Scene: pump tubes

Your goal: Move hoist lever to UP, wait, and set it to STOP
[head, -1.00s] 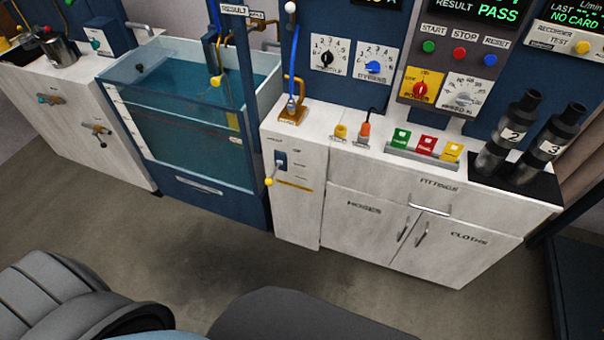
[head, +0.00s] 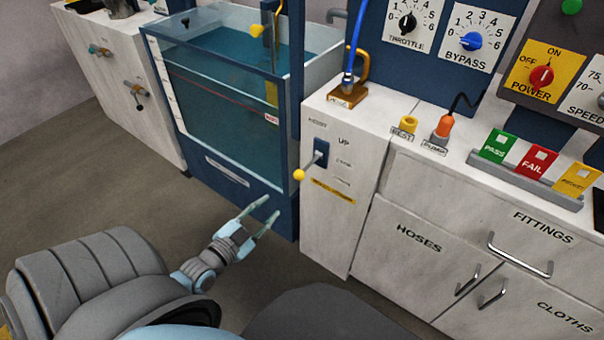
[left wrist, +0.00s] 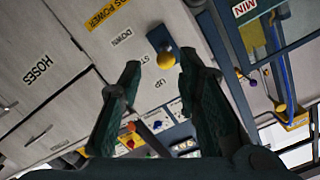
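The hoist lever (head: 307,169) is a short rod with a yellow ball knob, sticking out of a blue plate on the front of the white cabinet. Labels beside the plate run downward, with UP at the top; the lower ones are too small to read in the head view. In the left wrist view the yellow knob (left wrist: 167,61) shows beside the words UP, STOP and DOWN. My left gripper (head: 263,212) is open and empty, to the lower left of the lever and apart from it. Its two fingers (left wrist: 160,85) are spread in the left wrist view. My right gripper is not in view.
The water tank (head: 230,100) stands left of the hoist cabinet. Cabinet doors and a drawer with metal handles (head: 520,257) lie to the right. A brass fitting with a blue hose (head: 347,92) stands on top. The floor before the cabinets is clear.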

